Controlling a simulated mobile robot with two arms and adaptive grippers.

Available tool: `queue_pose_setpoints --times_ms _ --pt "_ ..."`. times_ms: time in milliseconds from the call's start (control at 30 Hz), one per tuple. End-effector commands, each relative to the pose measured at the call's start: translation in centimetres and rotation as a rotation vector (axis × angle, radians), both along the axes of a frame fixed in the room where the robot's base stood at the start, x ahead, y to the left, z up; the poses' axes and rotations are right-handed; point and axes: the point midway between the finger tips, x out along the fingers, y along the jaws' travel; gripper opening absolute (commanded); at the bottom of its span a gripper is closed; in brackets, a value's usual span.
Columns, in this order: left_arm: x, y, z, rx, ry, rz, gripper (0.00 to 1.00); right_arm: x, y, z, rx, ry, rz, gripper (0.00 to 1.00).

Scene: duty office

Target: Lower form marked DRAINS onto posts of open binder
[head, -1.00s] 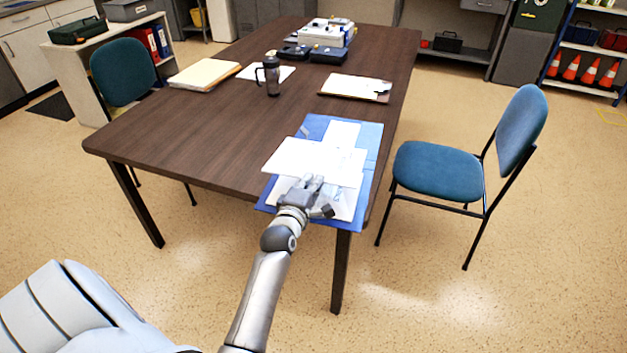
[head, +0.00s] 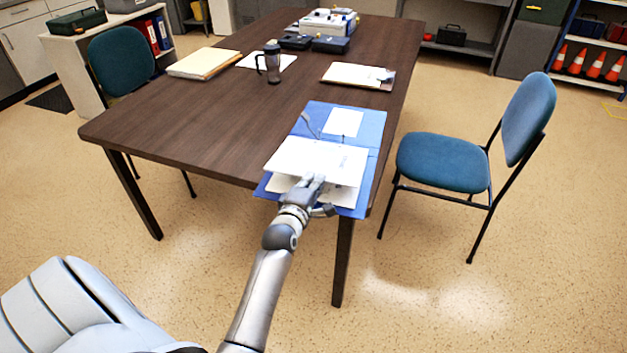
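The blue binder (head: 371,140) lies open near the table's front right corner. Its thin metal posts (head: 309,125) stand up past the far edge of a white form (head: 312,156). Faint print shows on the form, too small to read.
A white card (head: 343,122) lies on the binder's far part. A clipboard with paper (head: 355,74), a dark travel mug (head: 272,64) and a folder stack (head: 204,63) stand farther back on the table (head: 190,120). A blue chair (head: 443,162) is at the right.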

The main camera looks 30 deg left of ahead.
Motion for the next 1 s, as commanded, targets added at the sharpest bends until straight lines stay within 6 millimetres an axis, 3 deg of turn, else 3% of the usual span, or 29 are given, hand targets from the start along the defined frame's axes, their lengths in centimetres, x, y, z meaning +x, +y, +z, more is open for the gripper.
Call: queue_pose_setpoints --times_ms 1000 --pt "-0.02 -0.03 0.03 0.001 -0.003 0.001 0.00 -0.02 0.04 0.57 0.000 0.000 0.000 0.45"
